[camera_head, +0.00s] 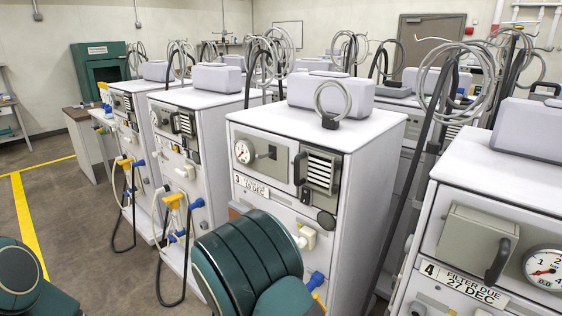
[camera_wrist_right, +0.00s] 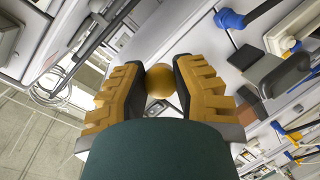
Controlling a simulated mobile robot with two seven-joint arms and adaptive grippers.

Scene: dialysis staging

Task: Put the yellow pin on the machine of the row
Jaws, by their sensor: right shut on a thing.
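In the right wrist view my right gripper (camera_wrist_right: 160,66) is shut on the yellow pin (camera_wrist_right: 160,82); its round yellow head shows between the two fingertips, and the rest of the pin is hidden. The row of white machines stands in the head view: machine 3 (camera_head: 280,124) at the centre, labelled 15 DEC, and machine 4 (camera_head: 500,190) at the right, labelled FILTER DUE 27 DEC. Two more machines (camera_head: 180,97) stand to the left. In the head view, my green arm link covers part of machine 3's lower front, and the right gripper is hidden. My left gripper is out of view.
Blue and yellow connectors with dark hoses (camera_head: 180,204) hang on the left machines' fronts. Coiled tubes (camera_head: 462,80) hang on poles behind the row. A green cabinet (camera_head: 98,68) stands at the far left. The floor (camera_head: 85,200) beside its yellow line is clear.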

